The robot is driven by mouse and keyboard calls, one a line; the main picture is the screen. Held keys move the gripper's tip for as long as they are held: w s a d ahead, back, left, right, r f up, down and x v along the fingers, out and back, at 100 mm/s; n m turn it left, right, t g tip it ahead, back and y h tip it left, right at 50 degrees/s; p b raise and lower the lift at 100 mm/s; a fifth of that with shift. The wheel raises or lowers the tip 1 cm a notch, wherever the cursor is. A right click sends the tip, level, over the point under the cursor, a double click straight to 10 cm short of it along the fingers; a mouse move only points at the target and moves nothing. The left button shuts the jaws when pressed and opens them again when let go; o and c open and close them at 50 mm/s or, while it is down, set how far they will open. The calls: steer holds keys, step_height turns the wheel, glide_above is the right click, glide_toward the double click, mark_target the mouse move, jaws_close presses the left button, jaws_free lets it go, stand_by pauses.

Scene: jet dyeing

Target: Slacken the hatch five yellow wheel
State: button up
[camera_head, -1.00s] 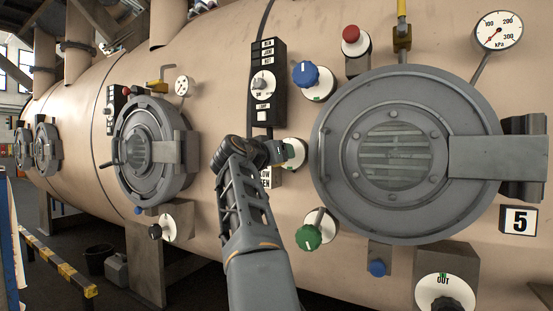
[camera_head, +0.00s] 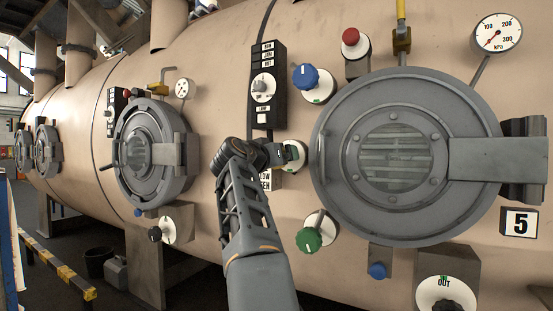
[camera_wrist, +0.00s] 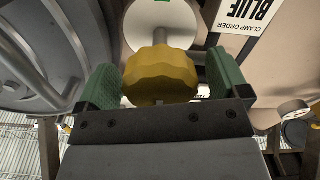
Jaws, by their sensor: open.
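The yellow wheel (camera_wrist: 160,76) is a scalloped knob in front of a white round plate (camera_wrist: 160,22) with a green mark. My gripper (camera_wrist: 164,84) is open, with its green-padded fingers on either side of the wheel. A small gap seems to show at the right finger; I cannot tell whether the left finger touches the wheel. In the head view my gripper (camera_head: 274,154) is at the left edge of hatch five (camera_head: 345,95) and hides the yellow wheel. The white plate (camera_head: 296,156) shows just past it. A number 5 sign (camera_head: 519,221) is at the right.
Around the hatch are a blue knob (camera_head: 305,76), a red knob (camera_head: 351,36), a green wheel (camera_head: 309,239) and a small blue knob (camera_head: 377,270). A dark control panel (camera_head: 265,85) is above my gripper. A label reading BLUE (camera_wrist: 247,14) is beside the plate.

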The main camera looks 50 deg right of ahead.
steer(key=v, duration=1.4)
steer(key=shift+b, duration=0.4)
steer(key=shift+d, duration=0.1)
steer(key=w+a+f+n+t+y+p, duration=0.15)
steer(key=a+n+y+p, duration=0.25)
steer(key=p, duration=0.5)
steer(key=w+a+f+n+t+y+p, duration=0.1)
steer(key=w+a+f+n+y+p, duration=0.2)
steer(key=p, duration=0.7)
steer(key=s+a+f+n+g+y+p, duration=0.3)
steer(key=s+a+y+p, duration=0.7)
steer(key=p, duration=0.7)
steer(key=s+a+f+n, duration=0.1)
steer(key=a+f+n, duration=0.1)
steer(key=a+f, duration=0.1)
steer(key=shift+a+f+p, duration=0.35)
steer(key=shift+f, duration=0.4)
steer(key=shift+s+a+f+n+y, duration=0.1)
steer(key=shift+s+f+n+y, duration=0.15)
steer(key=shift+s+n+y, duration=0.05)
steer(key=shift+c, duration=0.2)
